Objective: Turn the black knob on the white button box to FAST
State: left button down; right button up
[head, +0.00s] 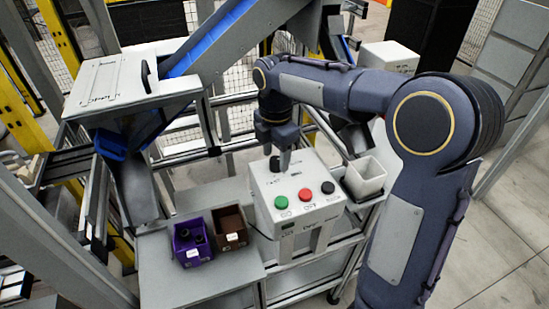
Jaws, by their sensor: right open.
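The white button box (270,226) stands on the grey table in the middle of the head view. The black knob (275,164) is near the back of the box, partly hidden by my right gripper. My right gripper (284,164) points down over the back of the box at the knob and is open. I cannot tell whether it touches the knob. The knob's setting and the FAST mark cannot be read. My left gripper is out of view.
A purple bin (183,237) with dark parts and a brown bin (230,228) stand left of the box. A white container (365,177) is to its right. Metal frame rails rise behind it. The table's front left is clear.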

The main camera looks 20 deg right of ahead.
jog(key=shift+f, duration=0.8)
jog(key=c, duration=1)
